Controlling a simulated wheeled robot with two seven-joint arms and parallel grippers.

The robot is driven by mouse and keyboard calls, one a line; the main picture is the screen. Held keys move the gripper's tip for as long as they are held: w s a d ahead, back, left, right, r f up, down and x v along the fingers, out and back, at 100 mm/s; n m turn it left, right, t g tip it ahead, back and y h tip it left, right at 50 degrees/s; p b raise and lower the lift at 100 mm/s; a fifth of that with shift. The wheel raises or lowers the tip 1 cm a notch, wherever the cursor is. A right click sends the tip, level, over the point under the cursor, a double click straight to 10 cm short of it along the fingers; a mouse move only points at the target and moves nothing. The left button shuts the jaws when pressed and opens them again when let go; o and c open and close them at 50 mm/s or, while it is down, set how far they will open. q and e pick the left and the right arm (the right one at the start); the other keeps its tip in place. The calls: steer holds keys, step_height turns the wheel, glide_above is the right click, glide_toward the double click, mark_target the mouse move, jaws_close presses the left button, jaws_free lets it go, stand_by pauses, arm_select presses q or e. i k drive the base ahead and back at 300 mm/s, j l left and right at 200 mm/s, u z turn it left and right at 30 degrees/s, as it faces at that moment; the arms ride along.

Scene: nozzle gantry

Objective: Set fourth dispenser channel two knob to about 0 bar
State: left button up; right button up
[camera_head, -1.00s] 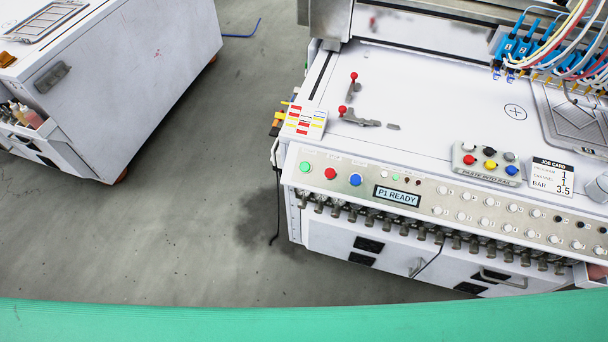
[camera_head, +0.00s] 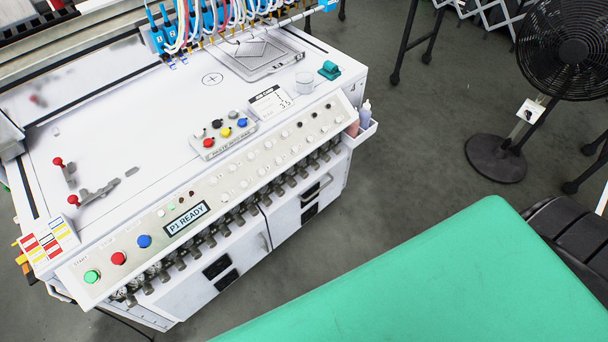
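The white gantry machine (camera_head: 130,160) fills the left and middle of the head view. Its sloped front panel (camera_head: 150,228) carries green, red and blue buttons, a "P1 READY" display (camera_head: 187,217) and rows of small white knobs (camera_head: 243,184). A row of grey metal fittings (camera_head: 226,222) runs below the panel edge. Knob markings are too small to read, so I cannot tell which knob is the fourth dispenser's channel two or its setting. A tilted job card (camera_head: 270,101) stands behind the panel; its text is mostly unreadable. Neither gripper is in view.
A block of coloured knobs (camera_head: 224,133) sits on the machine top. Bottles stand in a side holder (camera_head: 364,130) at the machine's right end. A black fan (camera_head: 497,158) stands at right. A green surface (camera_head: 420,285) fills the lower right. Grey floor lies between.

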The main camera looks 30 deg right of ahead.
mark_target(147, 289)
steer(key=z, duration=0.35)
steer(key=u, duration=1.3)
